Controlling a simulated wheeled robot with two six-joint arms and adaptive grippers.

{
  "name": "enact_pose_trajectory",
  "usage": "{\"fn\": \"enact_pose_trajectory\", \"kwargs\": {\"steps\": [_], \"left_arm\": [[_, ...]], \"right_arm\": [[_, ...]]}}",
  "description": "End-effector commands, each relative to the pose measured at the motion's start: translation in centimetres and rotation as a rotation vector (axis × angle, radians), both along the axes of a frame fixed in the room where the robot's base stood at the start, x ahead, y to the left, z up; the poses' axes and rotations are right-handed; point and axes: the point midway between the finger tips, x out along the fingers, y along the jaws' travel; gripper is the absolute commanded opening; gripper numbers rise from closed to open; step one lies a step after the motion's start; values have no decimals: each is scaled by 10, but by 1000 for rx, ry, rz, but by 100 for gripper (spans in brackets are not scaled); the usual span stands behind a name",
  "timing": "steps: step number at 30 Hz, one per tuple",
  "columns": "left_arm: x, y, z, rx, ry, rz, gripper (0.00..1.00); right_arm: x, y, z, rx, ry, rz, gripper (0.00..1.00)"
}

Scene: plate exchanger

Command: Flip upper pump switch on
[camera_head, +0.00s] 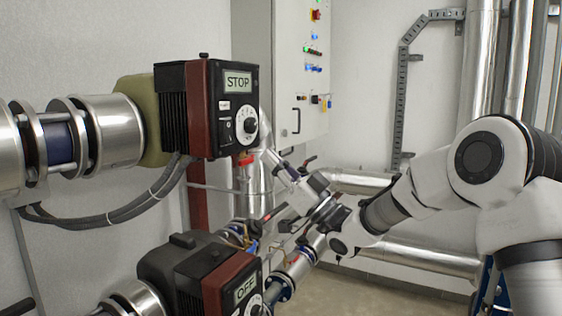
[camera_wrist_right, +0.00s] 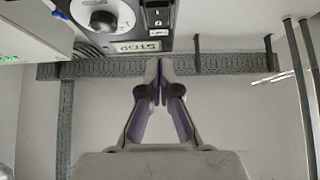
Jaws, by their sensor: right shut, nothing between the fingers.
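The upper pump (camera_head: 182,108) has a black control box with a dark red band, a display reading STOP (camera_head: 238,83) and a round dial (camera_head: 246,126). A small dark switch area (camera_head: 225,123) lies left of the dial; its position is too small to tell. In the right wrist view the control face is inverted at the top, with the dial (camera_wrist_right: 102,19) left of the dark switch (camera_wrist_right: 157,15). My right gripper (camera_head: 268,155) is shut and empty, just right of and below the box. Its fingertips (camera_wrist_right: 160,66) point towards the switch; contact cannot be told. My left gripper is out of view.
A lower pump (camera_head: 185,262) reading OFF stands below. Pipes and red-handled valves lie around and behind my right forearm. A grey cabinet (camera_head: 282,60) with lit buttons stands behind. Cables (camera_head: 110,219) hang below the upper pump.

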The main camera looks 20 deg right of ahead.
Motion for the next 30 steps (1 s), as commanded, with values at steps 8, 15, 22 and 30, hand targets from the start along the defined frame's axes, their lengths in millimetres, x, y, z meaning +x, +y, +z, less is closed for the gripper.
{"fn": "enact_pose_trajectory", "kwargs": {"steps": [8,15,22,30], "left_arm": [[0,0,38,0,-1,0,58],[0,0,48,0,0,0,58],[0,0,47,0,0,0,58],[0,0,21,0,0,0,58]], "right_arm": [[40,31,32,-3,4,1,0],[59,46,25,1,0,1,0],[60,47,23,1,0,1,0],[65,51,12,23,-35,-1,0]]}}
